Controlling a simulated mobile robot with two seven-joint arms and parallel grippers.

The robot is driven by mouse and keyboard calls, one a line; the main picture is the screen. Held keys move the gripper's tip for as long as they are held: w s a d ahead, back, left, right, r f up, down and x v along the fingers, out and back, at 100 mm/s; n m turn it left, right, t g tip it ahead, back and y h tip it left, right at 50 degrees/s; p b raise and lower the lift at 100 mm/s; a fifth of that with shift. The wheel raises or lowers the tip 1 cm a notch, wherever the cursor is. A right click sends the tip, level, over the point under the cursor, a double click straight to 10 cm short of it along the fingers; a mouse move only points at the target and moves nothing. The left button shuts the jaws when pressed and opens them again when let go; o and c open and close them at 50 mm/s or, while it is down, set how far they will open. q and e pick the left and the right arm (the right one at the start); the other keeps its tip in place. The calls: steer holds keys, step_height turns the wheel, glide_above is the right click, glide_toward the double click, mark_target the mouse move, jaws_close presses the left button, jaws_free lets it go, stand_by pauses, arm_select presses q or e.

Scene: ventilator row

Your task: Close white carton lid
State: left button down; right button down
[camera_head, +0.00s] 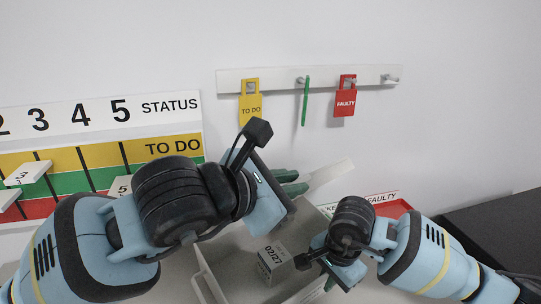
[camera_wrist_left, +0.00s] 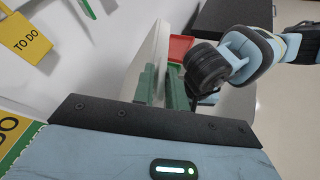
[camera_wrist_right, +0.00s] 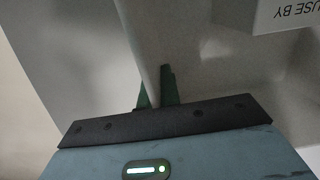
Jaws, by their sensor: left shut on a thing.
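The white carton (camera_head: 205,268) stands open below my arms, with its inside visible. Its white lid (camera_head: 331,176) is raised on the far side and tilted; it also shows as a pale panel in the left wrist view (camera_wrist_left: 151,52). My left gripper (camera_head: 296,182) is shut on the lid, with green fingers on either side of its edge. My right gripper (camera_wrist_right: 157,82) is low at the right side of the carton, its fingers on either side of a pale wall edge. Whether they press on it cannot be told. My arms hide much of the carton.
A small box marked 02/27 (camera_head: 272,258) is in the carton. A red tray (camera_head: 392,208) is behind on the right, near a dark surface (camera_head: 500,225). A status board (camera_head: 100,150) and a rail (camera_head: 380,75) with yellow, green and red tags are on the wall.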

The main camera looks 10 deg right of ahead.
arm_select(q)
steer(key=shift+s+d+f, duration=0.2)
steer(key=shift+s+f, duration=0.3)
steer(key=shift+f, duration=0.2)
steer(key=shift+s+d+f, duration=0.25)
steer(key=shift+s+f, duration=0.2)
steer(key=shift+f, duration=0.25)
steer(key=shift+s+d+f, duration=0.2)
steer(key=shift+s+f, duration=0.3)
steer(key=shift+f, duration=0.2)
arm_select(e)
steer(key=shift+r, duration=0.1)
steer(key=shift+w, duration=0.1)
arm_select(q)
steer(key=c, duration=1.5)
jaws_free()
steer(key=shift+o, duration=0.2)
steer(key=shift+r, duration=0.1)
steer(key=v, duration=1.2)
